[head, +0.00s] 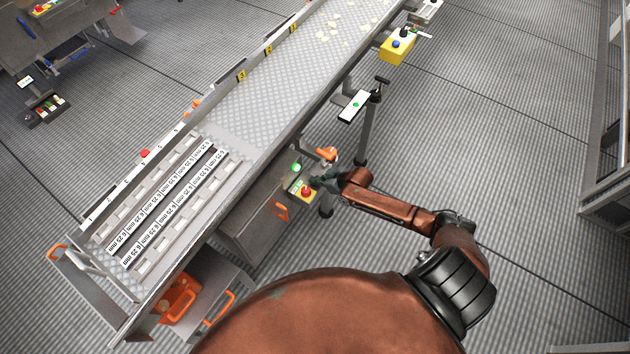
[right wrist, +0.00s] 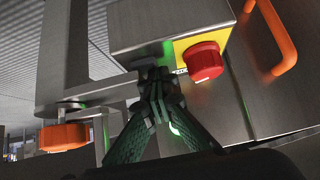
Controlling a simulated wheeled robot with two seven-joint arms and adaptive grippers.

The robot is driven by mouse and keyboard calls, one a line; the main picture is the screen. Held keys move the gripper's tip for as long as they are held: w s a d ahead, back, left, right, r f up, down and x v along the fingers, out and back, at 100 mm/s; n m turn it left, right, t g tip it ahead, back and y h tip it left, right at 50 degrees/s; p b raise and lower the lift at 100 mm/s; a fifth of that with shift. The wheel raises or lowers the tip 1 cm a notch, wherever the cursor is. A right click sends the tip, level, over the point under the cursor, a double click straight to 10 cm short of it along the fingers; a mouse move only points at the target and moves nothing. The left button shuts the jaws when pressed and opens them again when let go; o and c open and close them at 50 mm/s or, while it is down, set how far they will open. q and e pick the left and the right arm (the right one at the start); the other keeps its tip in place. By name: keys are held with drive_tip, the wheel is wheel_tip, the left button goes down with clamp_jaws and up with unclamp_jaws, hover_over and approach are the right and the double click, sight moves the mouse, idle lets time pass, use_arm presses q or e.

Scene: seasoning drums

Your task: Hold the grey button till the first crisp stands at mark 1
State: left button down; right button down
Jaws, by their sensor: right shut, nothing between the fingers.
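Several pale yellow crisps (head: 335,32) lie on the far upper part of the conveyor belt (head: 285,85). Yellow number plates (head: 241,75) stand along the belt's left rail; their digits are too small to read surely. My right gripper (head: 313,183) is shut and empty at the control box on the conveyor's right side. In the right wrist view its fingertips (right wrist: 158,78) are together at the box (right wrist: 150,28), just left of the red button (right wrist: 205,62) on its yellow plate. The grey button is not distinct; the fingertips may hide it. My left gripper is out of view.
A gauge-lined grid (head: 160,195) covers the near belt end, beside a white numbered rail (head: 127,180). Orange handles (head: 281,211) and an orange knob (right wrist: 64,137) stick out near the box. A yellow box with a blue button (head: 396,44) stands farther up. Floor at right is clear.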

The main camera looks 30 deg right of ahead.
drive_tip(key=shift+s+d+f, duration=0.2)
drive_tip(key=shift+s+f, duration=0.45)
drive_tip(key=shift+f, duration=0.05)
drive_tip(key=w+r+v, duration=0.1)
drive_tip(key=v, duration=0.7)
drive_tip(key=shift+w+a+r, duration=0.15)
drive_tip(key=shift+w+r, duration=0.05)
idle(3.0)
wheel_tip(320, 180, up, 7)
drive_tip(key=s+d+p, duration=0.1)
drive_tip(key=s, duration=0.1)
drive_tip(key=shift+f, duration=0.1)
